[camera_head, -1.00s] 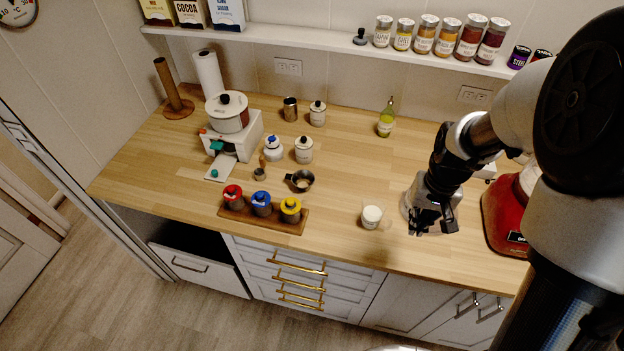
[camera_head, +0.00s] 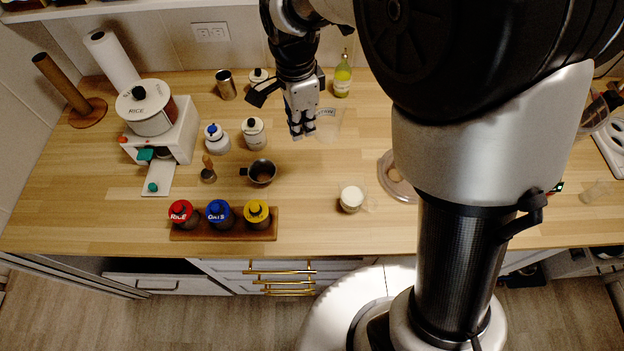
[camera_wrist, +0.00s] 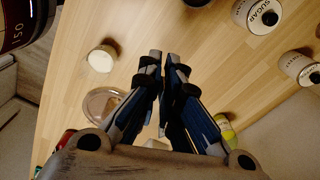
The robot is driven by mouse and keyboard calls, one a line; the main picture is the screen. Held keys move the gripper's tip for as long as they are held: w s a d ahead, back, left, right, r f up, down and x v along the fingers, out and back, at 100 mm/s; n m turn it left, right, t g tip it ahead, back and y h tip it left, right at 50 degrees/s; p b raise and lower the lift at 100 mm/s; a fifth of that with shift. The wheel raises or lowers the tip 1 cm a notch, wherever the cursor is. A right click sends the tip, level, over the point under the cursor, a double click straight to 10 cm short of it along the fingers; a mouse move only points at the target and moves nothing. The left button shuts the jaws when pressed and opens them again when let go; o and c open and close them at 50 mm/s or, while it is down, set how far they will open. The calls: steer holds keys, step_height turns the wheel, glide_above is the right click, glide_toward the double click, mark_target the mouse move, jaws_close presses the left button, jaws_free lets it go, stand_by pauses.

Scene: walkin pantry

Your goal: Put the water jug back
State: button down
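The water jug (camera_head: 328,124) looks like a clear, faint vessel with lettering, right beside my fingertips in the head view. My gripper (camera_head: 298,133) is over the back middle of the counter, its fingers pointing down and nearly together. It appears shut on the jug's near side; the exact contact is hidden. In the wrist view my fingers (camera_wrist: 163,65) have only a narrow gap, and the jug is too clear to make out there. A round tray (camera_head: 385,178) lies right of centre, partly hidden by my arm, with no jug seen on it; it also shows in the wrist view (camera_wrist: 92,98).
A white-filled cup (camera_head: 352,198) stands near the tray. A green bottle (camera_head: 342,82) stands close behind the jug. White jars (camera_head: 254,134), a small dark pan (camera_head: 262,172) and a rack of lidded jars (camera_head: 222,233) are to the left.

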steer(key=a+r+m, duration=0.3)
steer(key=a+m, duration=0.1)
steer(key=f+b, duration=0.1)
steer(key=f, duration=0.5)
steer(key=f+b, duration=0.2)
steer(key=f, duration=0.5)
steer(key=s+f+b, duration=0.1)
steer(key=f+b, duration=0.1)
steer(key=f, duration=0.4)
steer(key=shift+f, duration=0.4)
steer(key=shift+f, duration=0.2)
steer(key=c, duration=1.8)
jaws_free()
steer(key=shift+r, duration=0.15)
step_height(320, 180, up, 12)
steer(key=p, duration=0.3)
steer(key=shift+a, duration=0.2)
